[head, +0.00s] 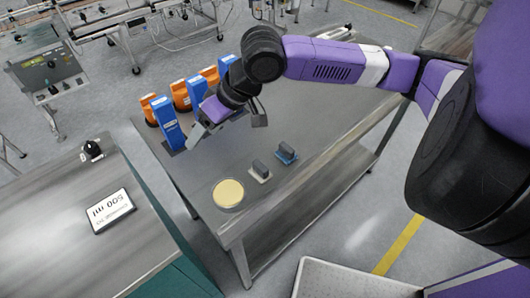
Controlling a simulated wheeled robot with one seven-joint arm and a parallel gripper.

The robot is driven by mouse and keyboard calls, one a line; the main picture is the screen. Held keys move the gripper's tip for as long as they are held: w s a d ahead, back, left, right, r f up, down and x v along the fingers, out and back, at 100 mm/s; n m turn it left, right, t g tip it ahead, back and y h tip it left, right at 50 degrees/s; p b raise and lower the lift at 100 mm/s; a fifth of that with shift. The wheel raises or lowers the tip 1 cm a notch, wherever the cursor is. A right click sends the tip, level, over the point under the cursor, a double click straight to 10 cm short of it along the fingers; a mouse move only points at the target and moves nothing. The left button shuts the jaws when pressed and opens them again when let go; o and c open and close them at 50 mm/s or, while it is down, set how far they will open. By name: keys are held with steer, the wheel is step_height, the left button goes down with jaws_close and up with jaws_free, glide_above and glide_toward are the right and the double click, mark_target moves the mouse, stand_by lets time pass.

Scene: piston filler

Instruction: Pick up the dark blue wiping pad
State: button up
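The dark blue wiping pad (286,153) lies on the steel table, with a dark block-shaped grip on a blue base. A similar pad with a pale base (259,171) lies just left of it and nearer the table's front edge. My gripper (236,118) is above the table, up and left of both pads and apart from them. Its two fingers look spread, with nothing seen between them.
Blue and orange bottles (169,122) stand behind and left of my gripper. A round dish with yellowish contents (228,193) sits near the front edge of the steel table (205,165). A left counter (60,225) holds a "500 ml" sign (111,211). The table's right part is clear.

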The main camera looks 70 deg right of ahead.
mark_target(287, 147)
steer(key=s+d+f+m+g, duration=0.1)
steer(key=s+d+f, duration=0.1)
steer(key=s, duration=0.4)
steer(key=s+d+f+m+g+h, duration=0.1)
steer(key=s+d+g, duration=0.1)
steer(key=s+d, duration=0.3)
steer(key=s+d+f+m+g+h, duration=0.1)
steer(key=s+d+f+g, duration=0.1)
steer(key=s+d, duration=0.2)
steer(key=shift+s+d+f, duration=0.15)
steer(key=shift+s+f, duration=0.05)
steer(key=shift+s, duration=0.5)
steer(key=shift+s+d+f, duration=0.1)
steer(key=shift+s+f, duration=0.05)
steer(key=shift+s, duration=0.55)
steer(key=shift+s+d+f, duration=0.1)
steer(key=shift+s+f, duration=0.05)
steer(key=shift+f, duration=0.65)
steer(key=shift+w+f, duration=0.2)
steer(key=shift+f, duration=2.85)
jaws_close()
steer(key=shift+r, duration=0.15)
step_height(287, 147, up, 20)
